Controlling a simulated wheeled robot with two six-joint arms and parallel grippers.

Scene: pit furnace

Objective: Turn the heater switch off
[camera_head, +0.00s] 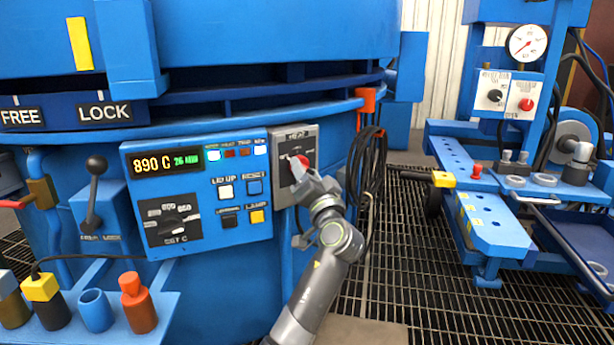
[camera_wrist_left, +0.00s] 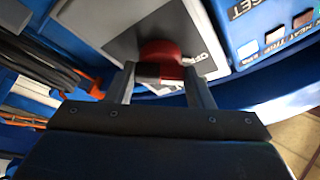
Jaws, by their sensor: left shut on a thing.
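The heater switch is a red rotary knob (camera_head: 303,159) on a grey box (camera_head: 297,137) at the right side of the blue control panel. In the left wrist view the red knob (camera_wrist_left: 165,53) shows a dark grip bar, with light plate lettering beside it. My left gripper (camera_head: 299,174) is at the knob and shut on it. In the wrist view the two fingers of the gripper (camera_wrist_left: 162,82) lie on either side of the knob. The fingers and wrist hide the lower part of the box in the head view. My right gripper is not in view.
The blue panel (camera_head: 200,232) with its 890 C display (camera_head: 163,162), buttons and dial is just left of the box. Black cable coils (camera_head: 366,170) hang close on the right. A blue cart (camera_head: 485,215) stands farther right. The grating (camera_head: 400,265) between is clear.

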